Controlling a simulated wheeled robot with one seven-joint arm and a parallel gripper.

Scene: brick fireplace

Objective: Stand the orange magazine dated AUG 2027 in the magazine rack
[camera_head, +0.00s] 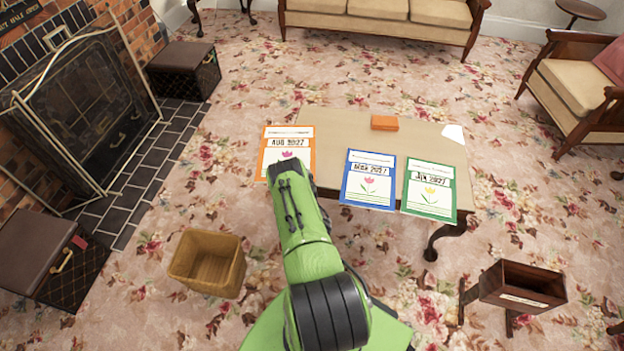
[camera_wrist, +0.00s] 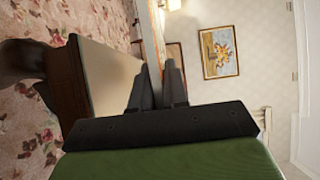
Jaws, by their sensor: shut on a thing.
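The orange-bordered magazine reading AUG 2027 (camera_head: 287,140) is at the left end of the coffee table, its lower edge behind my arm. In the wrist view it shows edge-on as a thin strip (camera_wrist: 152,38) between the fingers. My gripper (camera_wrist: 157,82) is shut on it; in the head view my own arm hides the fingers. I cannot tell if the magazine touches the tabletop. A dark wooden open-topped holder with a pale label, seemingly the magazine rack (camera_head: 522,286), stands at the lower right, apart from my gripper. Its label is unreadable.
The coffee table (camera_head: 340,125) also bears a blue magazine (camera_head: 368,180), a green magazine (camera_head: 430,188) and a small orange block (camera_head: 384,123). A wicker bin (camera_head: 207,262) stands on the floor left of my arm. Carpet is clear between the table and the rack.

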